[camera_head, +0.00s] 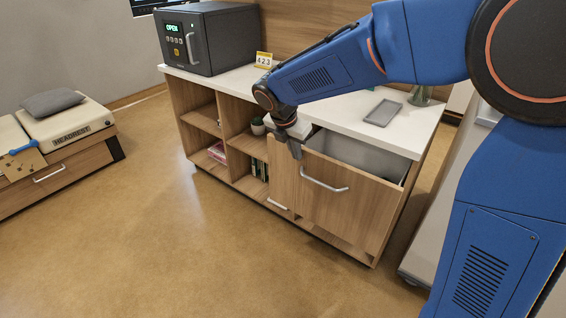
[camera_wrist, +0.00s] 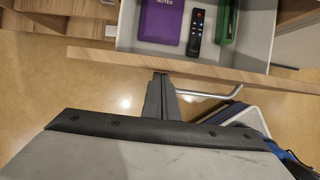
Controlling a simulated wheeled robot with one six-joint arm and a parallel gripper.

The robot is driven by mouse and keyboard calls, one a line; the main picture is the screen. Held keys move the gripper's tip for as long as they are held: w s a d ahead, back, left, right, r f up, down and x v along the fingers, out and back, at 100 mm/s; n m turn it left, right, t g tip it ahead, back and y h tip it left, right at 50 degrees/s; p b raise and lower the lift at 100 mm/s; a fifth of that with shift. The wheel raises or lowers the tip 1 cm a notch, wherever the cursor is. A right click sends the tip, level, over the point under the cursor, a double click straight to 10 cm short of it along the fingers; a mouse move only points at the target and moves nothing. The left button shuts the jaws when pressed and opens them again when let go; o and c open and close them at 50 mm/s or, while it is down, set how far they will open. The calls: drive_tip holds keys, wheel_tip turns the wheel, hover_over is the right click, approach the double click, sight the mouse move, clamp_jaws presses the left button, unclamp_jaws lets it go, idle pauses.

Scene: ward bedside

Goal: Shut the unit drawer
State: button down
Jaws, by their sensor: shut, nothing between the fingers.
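The unit drawer (camera_head: 348,198) has a wooden front with a silver bar handle (camera_head: 324,185) and stands pulled out from the wooden unit. Its open top shows a pale inner box (camera_head: 358,155). In the wrist view the drawer's front edge (camera_wrist: 120,60) runs across the picture, with the handle (camera_wrist: 210,95) below it. My gripper (camera_head: 297,152) is shut and empty, at the upper left of the drawer front. In the wrist view my gripper (camera_wrist: 160,80) points at the front edge, left of most of the handle. I cannot tell whether it touches the wood.
Inside the drawer lie a purple notebook (camera_wrist: 162,20), a black remote (camera_wrist: 196,32) and a green item (camera_wrist: 227,22). The floor (camera_head: 180,240) in front is clear.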

drive_tip(key=w+d, duration=0.7)
drive_tip(key=w, duration=0.2)
drive_tip(key=shift+w+d, duration=0.3)
drive_tip(key=shift+w, duration=0.05)
drive_tip(key=shift+s+a, duration=0.1)
